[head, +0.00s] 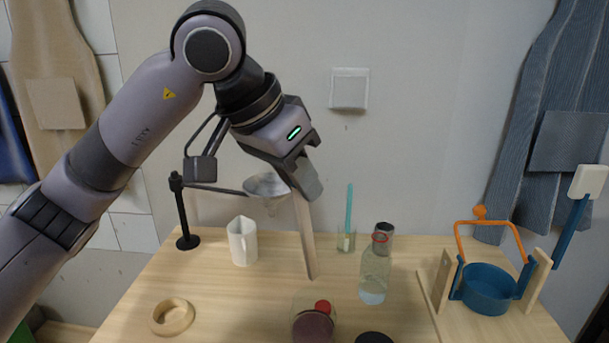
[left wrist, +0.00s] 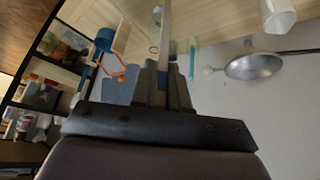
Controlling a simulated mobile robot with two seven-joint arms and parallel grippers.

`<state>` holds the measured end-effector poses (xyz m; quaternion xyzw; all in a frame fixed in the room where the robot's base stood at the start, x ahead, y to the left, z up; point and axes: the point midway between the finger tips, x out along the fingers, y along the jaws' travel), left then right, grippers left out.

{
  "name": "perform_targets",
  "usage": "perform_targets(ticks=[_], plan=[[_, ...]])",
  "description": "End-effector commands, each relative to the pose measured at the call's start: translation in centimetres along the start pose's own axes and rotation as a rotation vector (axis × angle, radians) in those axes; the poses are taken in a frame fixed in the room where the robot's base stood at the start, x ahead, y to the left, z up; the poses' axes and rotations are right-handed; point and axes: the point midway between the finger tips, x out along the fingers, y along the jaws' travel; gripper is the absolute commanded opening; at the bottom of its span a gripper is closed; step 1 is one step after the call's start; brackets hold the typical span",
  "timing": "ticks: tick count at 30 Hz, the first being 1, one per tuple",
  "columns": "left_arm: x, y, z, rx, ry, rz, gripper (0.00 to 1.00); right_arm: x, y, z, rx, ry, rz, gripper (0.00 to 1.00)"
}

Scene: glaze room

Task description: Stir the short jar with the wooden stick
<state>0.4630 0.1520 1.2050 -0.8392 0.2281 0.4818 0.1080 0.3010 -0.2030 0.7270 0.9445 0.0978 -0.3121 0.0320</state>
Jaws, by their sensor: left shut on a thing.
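My left gripper (head: 306,180) is shut on the wooden stick (head: 305,240), a long flat pale strip that hangs almost upright, leaning slightly. The stick also shows in the left wrist view (left wrist: 164,45), running out from between the fingers. A short glass jar (head: 313,327) with dark reddish-brown contents stands at the front middle of the table, cut by the lower picture edge. In the head view the stick's lower end appears just above the jar's rim, outside the jar; its exact height is unclear. My right gripper is not in view.
A clear bottle (head: 374,275) and a glass with a teal rod (head: 349,205) stand right of the stick. A red thing (head: 322,307) is at the jar. A dark disc (head: 374,338), wooden ring (head: 172,317), white pitcher (head: 242,241), funnel stand (head: 183,215) and blue pot (head: 487,290) surround it.

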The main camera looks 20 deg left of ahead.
Motion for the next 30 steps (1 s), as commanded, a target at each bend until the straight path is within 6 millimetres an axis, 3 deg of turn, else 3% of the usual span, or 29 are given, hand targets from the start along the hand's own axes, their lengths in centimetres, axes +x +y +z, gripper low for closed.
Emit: perform_targets(ticks=[15, 30], plan=[[3.2, -0.4, 3.1, 0.0, 0.0, 0.0, 0.0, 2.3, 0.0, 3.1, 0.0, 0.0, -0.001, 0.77], [6.9, -0.4, 4.5, -0.001, 0.0, -0.001, 0.0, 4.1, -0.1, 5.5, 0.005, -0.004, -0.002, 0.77]])
